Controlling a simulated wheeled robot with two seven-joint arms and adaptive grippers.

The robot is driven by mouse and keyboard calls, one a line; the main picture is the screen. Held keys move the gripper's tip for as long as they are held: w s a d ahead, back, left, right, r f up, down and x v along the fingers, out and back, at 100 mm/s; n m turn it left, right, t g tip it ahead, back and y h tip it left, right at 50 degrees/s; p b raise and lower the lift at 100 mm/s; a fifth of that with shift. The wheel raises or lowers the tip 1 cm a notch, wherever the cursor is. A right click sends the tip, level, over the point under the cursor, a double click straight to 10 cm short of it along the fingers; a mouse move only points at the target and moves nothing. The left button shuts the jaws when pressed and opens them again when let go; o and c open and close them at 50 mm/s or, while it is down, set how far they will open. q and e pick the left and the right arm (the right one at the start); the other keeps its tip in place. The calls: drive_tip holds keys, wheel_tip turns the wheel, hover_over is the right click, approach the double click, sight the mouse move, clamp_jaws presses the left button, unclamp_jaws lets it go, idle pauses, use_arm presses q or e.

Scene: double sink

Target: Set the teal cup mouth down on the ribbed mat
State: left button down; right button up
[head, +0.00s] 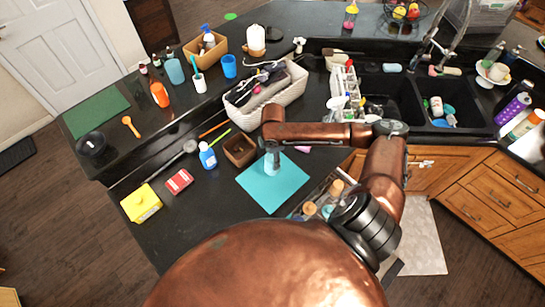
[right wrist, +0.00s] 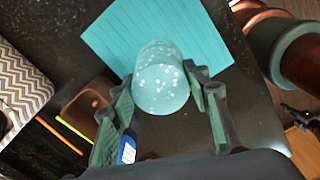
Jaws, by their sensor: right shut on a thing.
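The ribbed mat (head: 285,190) is a teal square lying flat on the dark counter, and its ribs show in the right wrist view (right wrist: 112,38). My right gripper (head: 271,157) is over the far part of the mat, pointing down. It is shut on the teal cup (right wrist: 161,85), a translucent cup with white dots, which sits between the fingers in the right wrist view. A rounded, dotted end of the cup faces that camera. My left gripper is not in view.
A brown square box (head: 239,151) and a blue bottle (head: 207,156) stand left of the mat. A red box (head: 179,181) and a yellow block (head: 141,203) lie farther left. A white basket (head: 292,92) stands behind. Bottles (head: 311,209) stand near the mat's right front.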

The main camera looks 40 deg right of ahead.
drive_tip(key=shift+f+b, duration=2.9)
drive_tip(key=shift+f, duration=1.7)
drive_tip(key=o, duration=1.2)
wheel_tip(320, 180, up, 12)
drive_tip(key=shift+r, duration=0.1)
